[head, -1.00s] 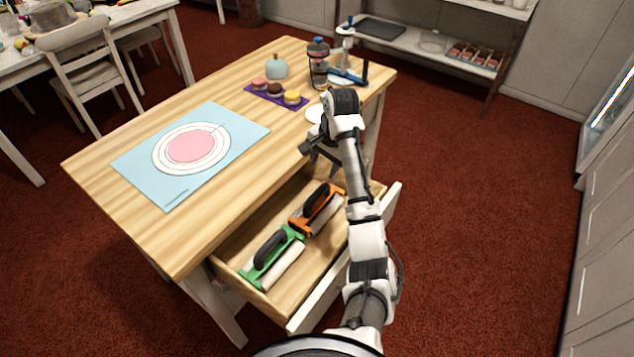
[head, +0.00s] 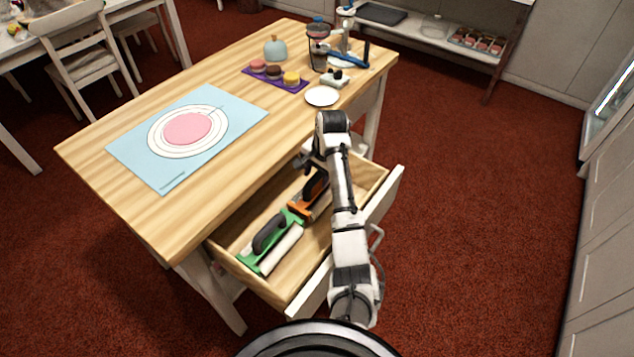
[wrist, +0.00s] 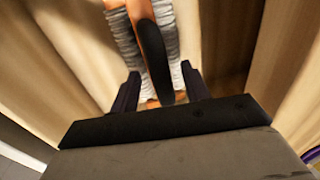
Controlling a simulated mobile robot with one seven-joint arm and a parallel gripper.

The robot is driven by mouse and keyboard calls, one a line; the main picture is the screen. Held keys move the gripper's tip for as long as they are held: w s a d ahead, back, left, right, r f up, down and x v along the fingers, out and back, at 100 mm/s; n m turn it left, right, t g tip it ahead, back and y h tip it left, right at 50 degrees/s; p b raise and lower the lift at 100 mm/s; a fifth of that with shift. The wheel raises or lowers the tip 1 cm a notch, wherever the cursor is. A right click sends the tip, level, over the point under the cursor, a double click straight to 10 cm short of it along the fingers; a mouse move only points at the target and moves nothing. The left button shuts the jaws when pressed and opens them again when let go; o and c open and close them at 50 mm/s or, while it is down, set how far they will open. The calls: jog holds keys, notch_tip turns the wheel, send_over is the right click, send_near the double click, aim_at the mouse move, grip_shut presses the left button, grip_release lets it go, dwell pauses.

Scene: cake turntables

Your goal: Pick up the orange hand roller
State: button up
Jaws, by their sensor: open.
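The orange hand roller (head: 299,209) lies in the open drawer (head: 283,292), with a black handle on top and a pale roller; my arm hides part of it in the head view. In the wrist view the orange hand roller (wrist: 123,34) is straight ahead, its black handle (wrist: 153,50) pointing down the picture between my fingers. My gripper (wrist: 158,82) is open, one dark finger on each side of the handle's near end. In the head view my gripper (head: 309,160) is over the far part of the drawer. I cannot tell whether the fingers touch the roller.
A green hand roller (head: 247,257) lies nearer in the same drawer. The table top (head: 120,130) overhangs the drawer's left side. On it are a blue mat (head: 140,163), a purple tray (head: 258,82) of small cakes and a white plate (head: 322,96). The drawer's far end is bare.

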jog(key=shift+w+a+f, duration=0.15)
jog(key=shift+f, duration=0.8)
grip_shut()
jog(key=shift+r, duration=0.1)
jog(key=shift+r, duration=0.1)
jog(key=shift+w+r, duration=0.1)
jog(key=shift+r, duration=0.6)
notch_tip(320, 180, up, 18)
jog(key=p, duration=0.5)
jog(key=shift+r, duration=0.2)
